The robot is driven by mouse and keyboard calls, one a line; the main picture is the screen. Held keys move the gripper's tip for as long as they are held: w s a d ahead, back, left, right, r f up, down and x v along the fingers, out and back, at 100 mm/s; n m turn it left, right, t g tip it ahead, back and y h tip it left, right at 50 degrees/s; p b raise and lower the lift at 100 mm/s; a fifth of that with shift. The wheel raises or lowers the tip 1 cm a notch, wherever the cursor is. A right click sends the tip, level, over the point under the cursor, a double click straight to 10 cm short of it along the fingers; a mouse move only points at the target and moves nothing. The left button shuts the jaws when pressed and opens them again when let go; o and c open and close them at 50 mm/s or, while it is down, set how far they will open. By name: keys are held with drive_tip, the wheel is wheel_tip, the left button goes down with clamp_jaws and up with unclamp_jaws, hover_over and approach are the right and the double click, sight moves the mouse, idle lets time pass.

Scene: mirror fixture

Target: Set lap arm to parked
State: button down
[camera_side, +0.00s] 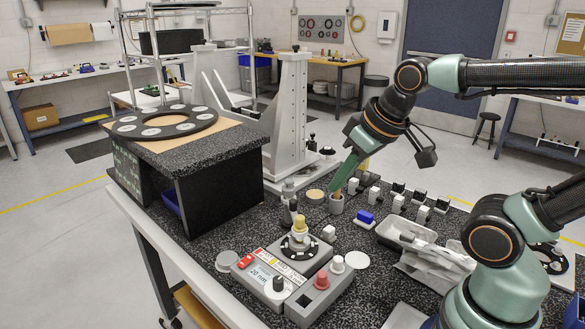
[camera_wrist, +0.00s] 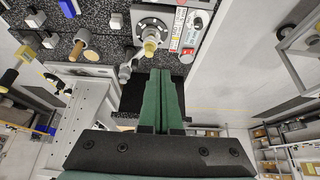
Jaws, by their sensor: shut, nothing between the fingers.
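The control unit (camera_side: 285,283) is a grey box with a label reading 20 nm, a red part and a dark knob. A round dark plate with a yellow-topped spindle (camera_side: 300,229) stands behind it. The spindle also shows in the wrist view (camera_wrist: 150,46), ahead and slightly left of my fingertips. I cannot tell which part is the lap arm or how it is set. My gripper (camera_side: 336,190) has green fingers pressed together, empty, pointing down over the work surface. It shows in the wrist view (camera_wrist: 172,74) too, apart from the spindle in the picture.
A tall grey column (camera_side: 290,115) and a black granite block with a ring on top (camera_side: 215,145) stand behind and left. A small cup with a wooden handle (camera_side: 336,204), a blue block (camera_side: 365,217), several small white-and-black parts and a grey tray (camera_side: 410,232) crowd the right.

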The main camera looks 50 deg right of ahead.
drive_tip(key=c, duration=0.9)
unclamp_jaws()
drive_tip(key=shift+w, duration=0.1)
drive_tip(key=shift+o, duration=0.9)
drive_tip(key=shift+w+d+r, duration=0.1)
drive_tip(key=shift+w+r, duration=0.1)
drive_tip(key=shift+w, duration=0.05)
drive_tip(key=m+g, duration=0.4)
drive_tip(key=g, duration=0.2)
hover_over(293, 200)
wheel_tip(293, 200, down, 4)
wheel_tip(293, 200, down, 11)
drive_tip(key=shift+f, duration=0.2)
clamp_jaws()
